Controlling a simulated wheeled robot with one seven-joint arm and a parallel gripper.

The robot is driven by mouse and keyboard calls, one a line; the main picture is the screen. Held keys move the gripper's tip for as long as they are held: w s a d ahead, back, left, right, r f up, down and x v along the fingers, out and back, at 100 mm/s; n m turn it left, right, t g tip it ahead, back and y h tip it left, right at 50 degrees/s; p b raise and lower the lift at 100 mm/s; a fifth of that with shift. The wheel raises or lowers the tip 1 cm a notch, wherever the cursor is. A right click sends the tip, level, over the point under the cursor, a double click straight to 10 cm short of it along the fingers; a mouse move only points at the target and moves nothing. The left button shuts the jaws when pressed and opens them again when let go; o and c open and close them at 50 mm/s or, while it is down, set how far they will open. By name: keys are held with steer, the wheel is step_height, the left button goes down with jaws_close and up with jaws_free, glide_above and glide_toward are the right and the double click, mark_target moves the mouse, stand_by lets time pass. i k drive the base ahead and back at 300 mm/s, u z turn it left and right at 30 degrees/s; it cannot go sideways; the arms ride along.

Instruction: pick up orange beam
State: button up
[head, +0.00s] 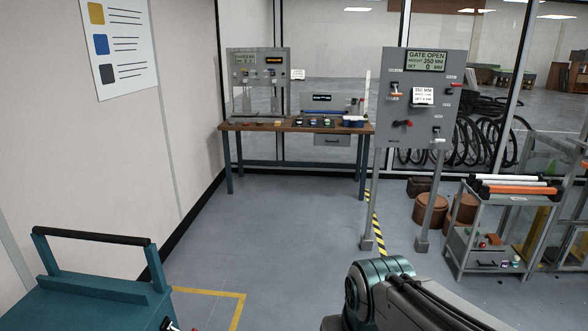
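An orange beam (520,190) lies on the top of a grey cart (492,203) at the right of the head view. It lies alongside white and black beams (508,179), nearest to me of the group. My arm shows at the bottom of the view, well short of the cart. My gripper cannot be seen in this view.
A grey control panel (417,110) on two legs stands left of the cart. A workbench (295,126) is at the back. A teal cart (95,295) is at the lower left. The middle floor is clear.

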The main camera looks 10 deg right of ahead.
mark_target(486, 189)
steer(key=u, duration=0.1)
steer(key=i, duration=1.6)
steer(key=z, duration=0.65)
steer(key=i, duration=1.15)
steer(key=z, duration=1.55)
steer(key=i, duration=0.55)
steer(key=z, duration=0.85)
steer(key=i, duration=0.85)
steer(key=z, duration=0.65)
steer(key=i, duration=1.55)
steer(key=u, duration=0.9)
steer(key=i, duration=1)
steer(key=u, duration=0.65)
steer(key=i, duration=0.4)
steer(key=z, duration=0.05)
